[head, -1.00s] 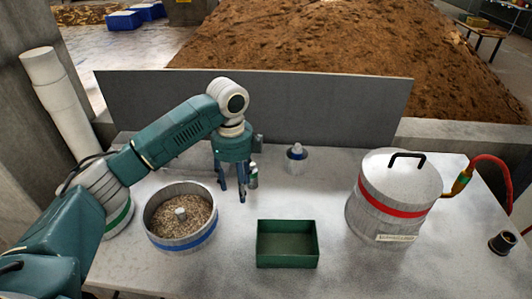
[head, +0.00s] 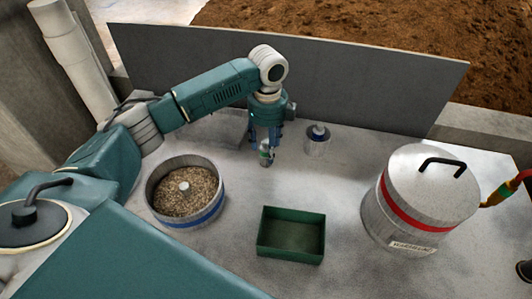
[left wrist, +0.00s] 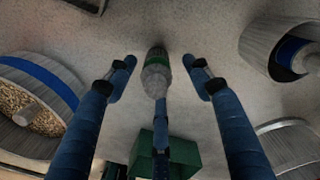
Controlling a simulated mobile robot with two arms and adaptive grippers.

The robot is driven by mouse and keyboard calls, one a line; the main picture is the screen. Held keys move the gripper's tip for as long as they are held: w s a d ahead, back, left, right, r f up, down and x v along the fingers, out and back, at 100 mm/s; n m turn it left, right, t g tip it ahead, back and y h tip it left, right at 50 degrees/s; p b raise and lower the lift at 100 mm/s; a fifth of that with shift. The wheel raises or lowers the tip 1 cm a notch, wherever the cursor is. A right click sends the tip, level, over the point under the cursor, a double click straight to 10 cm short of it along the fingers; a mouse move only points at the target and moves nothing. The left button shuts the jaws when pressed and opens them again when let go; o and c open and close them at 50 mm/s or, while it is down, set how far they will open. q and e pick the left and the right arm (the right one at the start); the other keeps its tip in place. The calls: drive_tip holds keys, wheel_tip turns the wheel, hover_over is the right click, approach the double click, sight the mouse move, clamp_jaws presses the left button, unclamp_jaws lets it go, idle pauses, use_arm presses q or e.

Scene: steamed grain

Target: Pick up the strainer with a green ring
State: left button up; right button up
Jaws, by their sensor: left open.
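The strainer with a green ring (head: 266,157) is a small grey cylinder on the table, partly hidden by my left gripper (head: 265,143). The gripper points down over it, with fingers open on either side. In the left wrist view, the strainer (left wrist: 156,75) lies between the spread fingers of my left gripper (left wrist: 158,78), with a visible gap to each side finger. A third finger below overlaps its near end. I cannot tell whether that finger touches it. My right gripper is not in view.
A small blue-ringed strainer (head: 318,142) stands to the right. A blue-banded round container of grain (head: 184,222) stands left. A green open box (head: 290,257) is in front. A red-banded lidded pot (head: 385,222) stands right. A grey panel (head: 360,85) runs behind.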

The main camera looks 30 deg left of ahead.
sight(266, 156)
use_arm(q)
wheel_tip(266, 156, down, 4)
drive_tip(key=shift+s+a+r+p, duration=0.1)
drive_tip(key=shift+a+p, duration=0.05)
drive_tip(key=shift+p, duration=0.35)
drive_tip(key=shift+f, duration=0.55)
clamp_jaws()
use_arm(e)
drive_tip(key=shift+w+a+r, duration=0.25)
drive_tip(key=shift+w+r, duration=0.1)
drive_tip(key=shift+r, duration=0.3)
use_arm(q)
drive_tip(key=shift+r, duration=0.1)
wheel_tip(266, 156, up, 20)
drive_tip(key=b, duration=0.1)
drive_tip(key=shift+b, duration=0.35)
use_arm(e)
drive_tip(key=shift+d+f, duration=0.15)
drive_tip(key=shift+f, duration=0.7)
